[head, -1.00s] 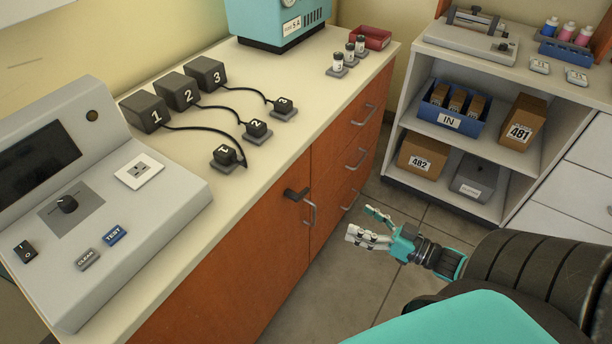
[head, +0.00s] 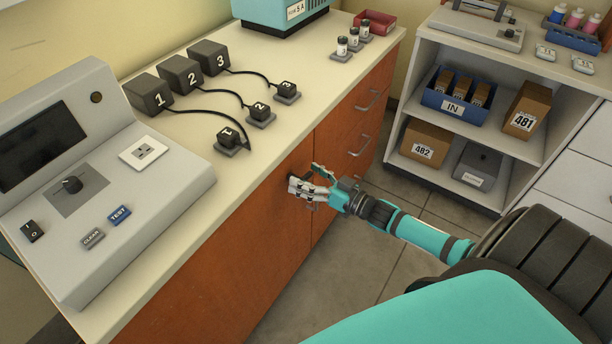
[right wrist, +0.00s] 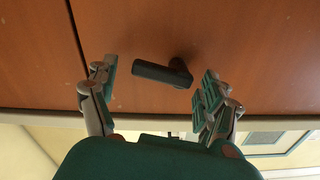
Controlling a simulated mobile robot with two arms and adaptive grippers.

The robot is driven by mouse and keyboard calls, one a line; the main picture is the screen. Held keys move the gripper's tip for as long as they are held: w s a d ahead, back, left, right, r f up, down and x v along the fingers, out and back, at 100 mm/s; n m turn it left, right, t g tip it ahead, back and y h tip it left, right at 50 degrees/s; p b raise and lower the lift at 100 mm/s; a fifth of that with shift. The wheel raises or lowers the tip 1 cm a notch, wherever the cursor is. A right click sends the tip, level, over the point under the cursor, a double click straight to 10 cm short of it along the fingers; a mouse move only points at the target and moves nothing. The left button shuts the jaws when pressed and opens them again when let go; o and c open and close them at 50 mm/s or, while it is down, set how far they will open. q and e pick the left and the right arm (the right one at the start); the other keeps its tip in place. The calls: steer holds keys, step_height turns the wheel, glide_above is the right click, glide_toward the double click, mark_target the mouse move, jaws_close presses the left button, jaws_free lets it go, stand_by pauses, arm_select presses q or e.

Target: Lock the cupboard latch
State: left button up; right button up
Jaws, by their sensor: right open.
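The cupboard latch (right wrist: 158,73) is a dark lever on the orange-brown cupboard door (right wrist: 215,35). In the right wrist view its bar lies nearly level, its free end pointing left toward the door seam but short of it. My right gripper (right wrist: 160,82) is open, with one finger on each side of the latch and gaps showing between them. In the head view my right gripper (head: 308,187) is at the cupboard front and hides most of the latch. I cannot tell whether a finger touches the door. My left gripper is not in view.
The counter (head: 245,185) above the door holds a grey control console (head: 110,180) and numbered black blocks (head: 180,75). Drawers with metal handles lie right of the doors. A white shelf unit (head: 425,60) stands at the right, with open floor (head: 350,260) before it.

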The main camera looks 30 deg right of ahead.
steer(key=shift+w+a, duration=0.15)
steer(key=shift+w, duration=0.1)
steer(key=c, duration=1.2)
steer(key=shift+r+n+p, duration=0.25)
steer(key=shift+n+p, duration=0.1)
steer(key=shift+n, duration=0.25)
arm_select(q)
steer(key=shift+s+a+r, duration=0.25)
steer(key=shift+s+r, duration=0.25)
arm_select(e)
steer(key=shift+n, duration=1.1)
steer(key=o, duration=1.2)
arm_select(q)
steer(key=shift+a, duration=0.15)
arm_select(e)
steer(key=shift+s, duration=0.1)
